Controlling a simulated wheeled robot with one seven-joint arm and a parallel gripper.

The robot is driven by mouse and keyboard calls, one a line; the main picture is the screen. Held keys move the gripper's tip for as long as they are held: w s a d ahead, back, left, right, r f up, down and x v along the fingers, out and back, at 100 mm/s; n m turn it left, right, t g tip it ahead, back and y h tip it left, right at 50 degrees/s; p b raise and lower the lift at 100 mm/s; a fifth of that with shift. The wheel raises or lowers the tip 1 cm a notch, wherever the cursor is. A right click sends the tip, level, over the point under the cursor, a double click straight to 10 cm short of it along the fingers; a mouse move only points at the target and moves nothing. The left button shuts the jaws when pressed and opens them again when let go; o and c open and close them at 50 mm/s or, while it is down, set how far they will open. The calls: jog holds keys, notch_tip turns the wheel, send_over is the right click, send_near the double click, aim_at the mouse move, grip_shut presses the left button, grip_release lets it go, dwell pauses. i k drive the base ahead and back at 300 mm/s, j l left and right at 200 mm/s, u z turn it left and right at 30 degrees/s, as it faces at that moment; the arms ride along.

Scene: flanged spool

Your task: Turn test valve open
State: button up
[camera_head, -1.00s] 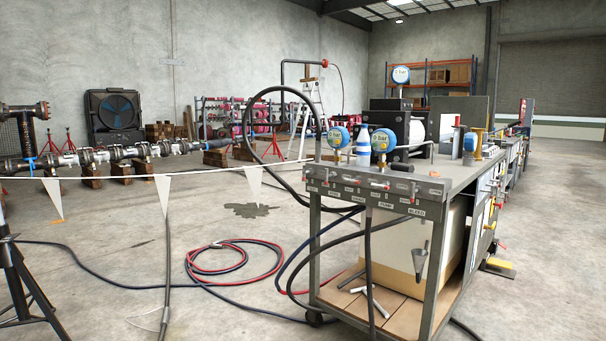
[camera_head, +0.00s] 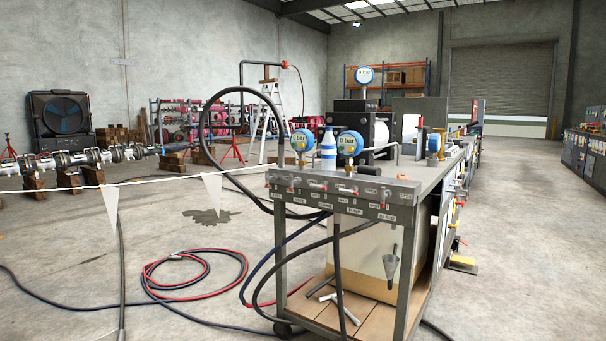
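A wheeled test cart (camera_head: 410,232) stands right of centre with a valve panel (camera_head: 320,202) along its front edge. The panel carries several small valves with red handles (camera_head: 296,182) and small labels, among them PUMP and BLEED. I cannot read for sure which one is the test valve, nor tell its handle position. Two blue gauges, a left one (camera_head: 302,140) and a right one (camera_head: 350,143), stand above the panel, and a higher gauge (camera_head: 364,75) stands behind; the readable ones show 0 bar. My gripper is not in view.
Red and black hoses (camera_head: 195,275) lie coiled on the floor. A black hose loop (camera_head: 203,125) rises left of the cart. Open floor (camera_head: 520,270) lies to the right.

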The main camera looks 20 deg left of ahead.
aim_at(267, 177)
jog(key=i+j+z, duration=0.15)
jog(key=j+z, duration=0.2)
jog(key=j, duration=0.55)
jog(key=j+z, duration=0.35)
jog(key=j, duration=0.55)
